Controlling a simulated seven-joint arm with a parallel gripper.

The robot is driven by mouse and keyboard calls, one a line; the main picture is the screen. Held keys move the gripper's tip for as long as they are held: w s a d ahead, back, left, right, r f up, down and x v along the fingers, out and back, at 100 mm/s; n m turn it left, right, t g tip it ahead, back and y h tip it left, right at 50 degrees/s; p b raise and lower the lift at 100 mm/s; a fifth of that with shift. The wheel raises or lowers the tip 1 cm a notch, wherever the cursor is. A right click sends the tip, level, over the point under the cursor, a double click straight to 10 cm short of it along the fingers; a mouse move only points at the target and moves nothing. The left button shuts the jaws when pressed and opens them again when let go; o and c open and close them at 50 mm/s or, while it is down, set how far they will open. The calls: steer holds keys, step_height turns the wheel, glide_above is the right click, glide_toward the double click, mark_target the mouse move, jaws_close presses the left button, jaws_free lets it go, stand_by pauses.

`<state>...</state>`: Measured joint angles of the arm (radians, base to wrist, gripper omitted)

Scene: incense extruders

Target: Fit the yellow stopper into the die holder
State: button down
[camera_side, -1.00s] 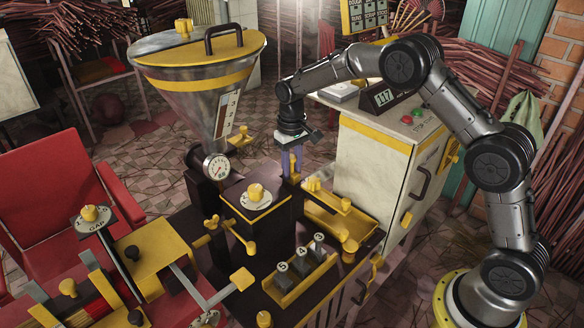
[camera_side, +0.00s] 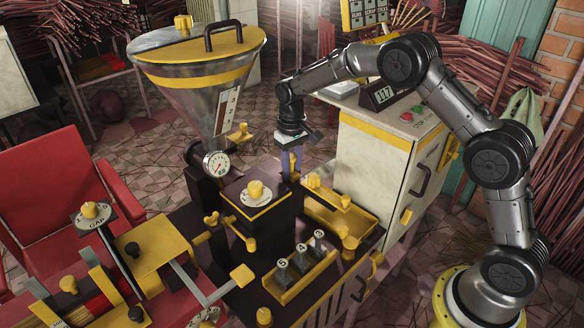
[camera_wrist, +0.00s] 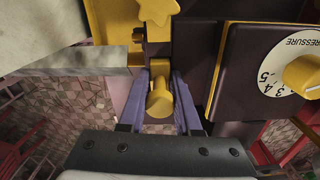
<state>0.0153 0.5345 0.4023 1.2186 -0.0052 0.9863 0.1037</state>
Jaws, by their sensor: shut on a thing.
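My gripper (camera_side: 291,168) points down behind the dark block with the pressure dial. In the wrist view its two purple fingers (camera_wrist: 160,108) are closed on the yellow stopper (camera_wrist: 158,101), a stubby round piece with a narrower end. In the side view the fingers and the block mostly hide the stopper. In the wrist view, a dark opening edged with yellow lies just past the stopper, below a yellow star knob (camera_wrist: 155,10). I cannot tell for sure whether this is the die holder, or whether the stopper touches it.
The block's pressure dial (camera_side: 256,195) is close beside the fingers. A yellow tray (camera_side: 335,217) and a rack of numbered dies (camera_side: 301,268) stand in front. A steel hopper (camera_side: 200,85) rises at the left, a pale cabinet (camera_side: 375,165) at the right.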

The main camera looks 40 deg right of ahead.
steer(key=shift+f, duration=0.15)
steer(key=c, duration=0.5)
jaws_free()
steer(key=shift+f, duration=0.1)
steer(key=shift+s, duration=0.1)
step_height(320, 180, up, 14)
steer(key=shift+r, duration=0.2)
